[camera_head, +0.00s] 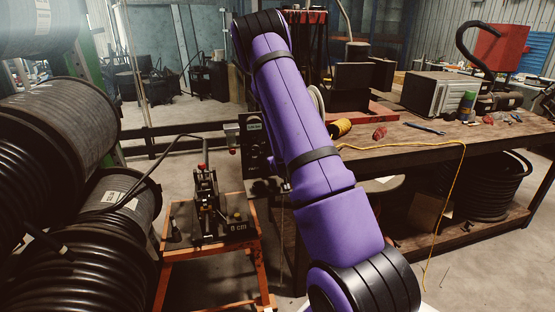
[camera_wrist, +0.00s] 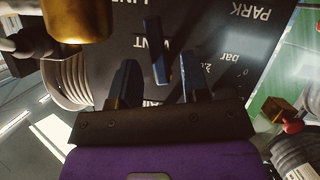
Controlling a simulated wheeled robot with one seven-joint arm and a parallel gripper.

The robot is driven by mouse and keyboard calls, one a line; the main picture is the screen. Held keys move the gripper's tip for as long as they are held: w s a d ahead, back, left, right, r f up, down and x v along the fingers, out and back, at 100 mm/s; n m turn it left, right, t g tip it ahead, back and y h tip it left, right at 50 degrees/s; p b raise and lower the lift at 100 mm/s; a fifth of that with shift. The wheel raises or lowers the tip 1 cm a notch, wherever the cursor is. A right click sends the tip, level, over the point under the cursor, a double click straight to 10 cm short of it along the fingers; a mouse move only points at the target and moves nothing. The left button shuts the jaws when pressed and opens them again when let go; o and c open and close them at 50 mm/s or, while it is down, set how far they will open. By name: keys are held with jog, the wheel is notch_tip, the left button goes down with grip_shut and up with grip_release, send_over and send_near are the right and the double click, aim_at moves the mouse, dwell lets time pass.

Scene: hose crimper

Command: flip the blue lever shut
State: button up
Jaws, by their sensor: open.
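The blue lever (camera_wrist: 157,48) is a narrow dark blue bar in the wrist view, standing in front of a dark panel (camera_wrist: 215,45) with white lettering such as PARK and bar. My gripper (camera_wrist: 160,72) is open, its two dark fingers pointing at the panel. The lever's lower end lies between the fingertips in the picture, with a gap on either side; I cannot tell the depth between them. In the head view the dark panel (camera_head: 252,128) shows left of my purple arm, which hides the lever and the gripper.
A brass-coloured cylinder (camera_wrist: 77,18) and a ribbed grey hose (camera_wrist: 65,78) are close on the left in the wrist view. In the head view an orange stand (camera_head: 212,262) with a small machine is below the panel. A workbench (camera_head: 400,142) is to the right, hose reels (camera_head: 60,125) left.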

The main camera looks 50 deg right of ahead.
jog(key=shift+x, duration=1.45)
grip_shut()
jog(key=shift+s+d+r+n+g+h, duration=0.15)
jog(key=shift+n+h, duration=0.2)
jog(key=shift+n, duration=0.2)
jog(key=shift+w+f+n+g+h, duration=0.15)
jog(key=shift+n+h, duration=0.2)
jog(key=shift+n, duration=0.2)
jog(key=n, duration=0.1)
jog(key=h, duration=0.1)
jog(key=n, duration=0.1)
jog(key=shift+s+d+r+n+h, duration=0.25)
jog(key=shift+r+n+h, duration=0.05)
jog(key=n+h, duration=0.1)
jog(key=n, duration=0.2)
jog(key=r+n+h, duration=0.1)
jog(key=n, duration=0.1)
jog(key=shift+s+d+h, duration=0.15)
jog(key=shift+d+h, duration=0.1)
jog(key=shift+h, duration=0.05)
jog(key=shift+r, duration=0.1)
